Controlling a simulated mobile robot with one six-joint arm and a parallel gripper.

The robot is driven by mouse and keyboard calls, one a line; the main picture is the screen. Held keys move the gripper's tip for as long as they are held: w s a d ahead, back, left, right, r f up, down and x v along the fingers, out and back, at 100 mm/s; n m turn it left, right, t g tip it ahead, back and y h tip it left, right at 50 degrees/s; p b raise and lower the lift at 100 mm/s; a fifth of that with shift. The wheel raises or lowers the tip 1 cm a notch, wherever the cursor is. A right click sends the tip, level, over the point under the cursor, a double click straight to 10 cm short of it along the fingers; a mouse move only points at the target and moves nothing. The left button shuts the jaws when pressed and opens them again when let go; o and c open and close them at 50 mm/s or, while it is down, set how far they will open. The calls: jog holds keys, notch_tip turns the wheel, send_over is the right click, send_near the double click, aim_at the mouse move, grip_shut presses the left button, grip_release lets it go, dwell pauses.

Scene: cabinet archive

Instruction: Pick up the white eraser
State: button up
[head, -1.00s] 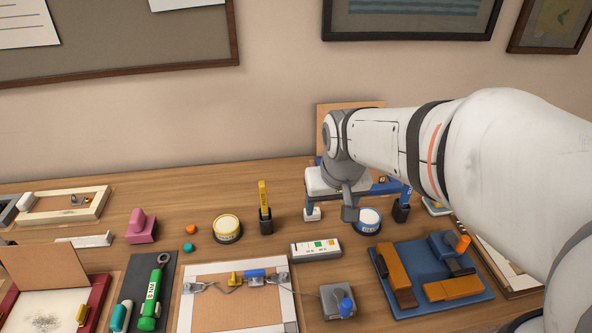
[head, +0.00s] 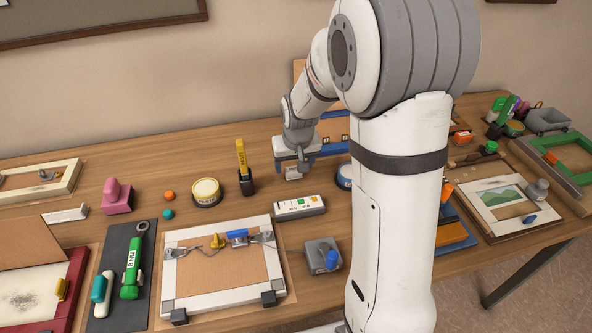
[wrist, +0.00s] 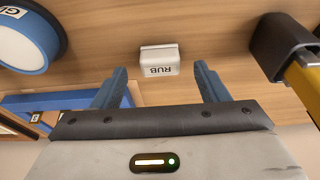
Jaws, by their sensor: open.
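The white eraser (wrist: 160,58), marked "RUB", stands on the wooden table in the wrist view. In the head view the eraser (head: 293,174) shows just below my gripper (head: 292,163). In the wrist view my gripper (wrist: 160,80) is open, with one blue finger at each side of the image. The eraser lies centred in line with the gap, just beyond the fingertips. Nothing is held.
In the wrist view a dark holder with a yellow tool (wrist: 285,50) stands close on the right. A blue-rimmed round tin (wrist: 25,40) and a blue frame (wrist: 50,103) are on the left. In the head view a white labelled box (head: 299,207) lies in front.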

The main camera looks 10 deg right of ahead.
aim_at(294, 169)
jog(key=shift+x, duration=1.2)
jog(key=shift+c, duration=0.6)
jog(key=c, duration=0.9)
jog(key=shift+r, duration=0.1)
jog(key=shift+c, duration=0.2)
notch_tip(294, 169, up, 10)
jog(key=shift+b, duration=0.3)
